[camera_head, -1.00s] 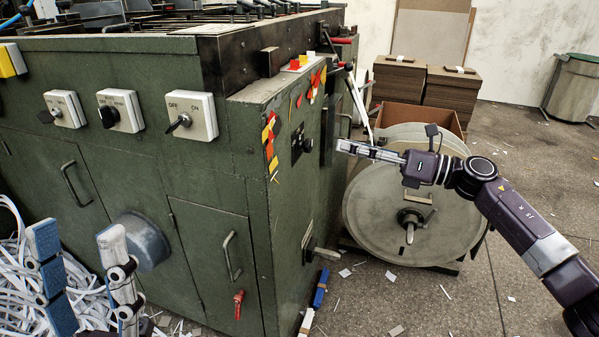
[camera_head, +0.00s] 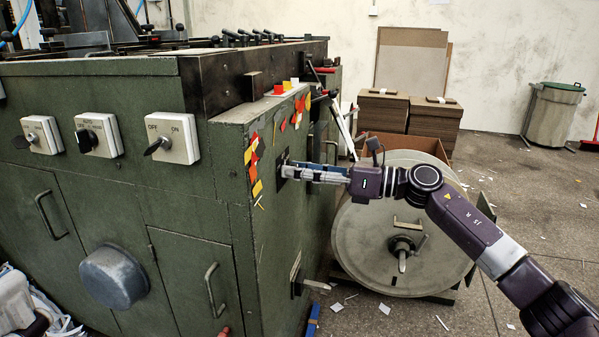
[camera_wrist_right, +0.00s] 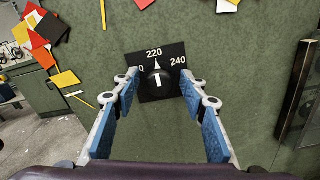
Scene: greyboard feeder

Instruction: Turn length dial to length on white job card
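The length dial (camera_wrist_right: 158,80) is a black knob with a white line on a black plate marked 220 and 240. A third number at the left is partly hidden. The white line points up, close to 220. My right gripper (camera_wrist_right: 159,92) is open, with one blue-padded finger on each side of the dial; I cannot tell if they touch it. In the head view the right gripper (camera_head: 284,171) is at the machine's side panel and hides the dial. A pale grey shape at the lower left edge may be part of my left gripper. I cannot identify the white job card.
The green machine (camera_head: 190,215) fills the left, with rotary switches (camera_head: 172,138) on its front. Coloured paper notes (camera_head: 253,160) are stuck near its corner. A large reel (camera_head: 375,240) stands below my right arm. Stacked boards (camera_head: 433,119) and a bin (camera_head: 553,115) are behind.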

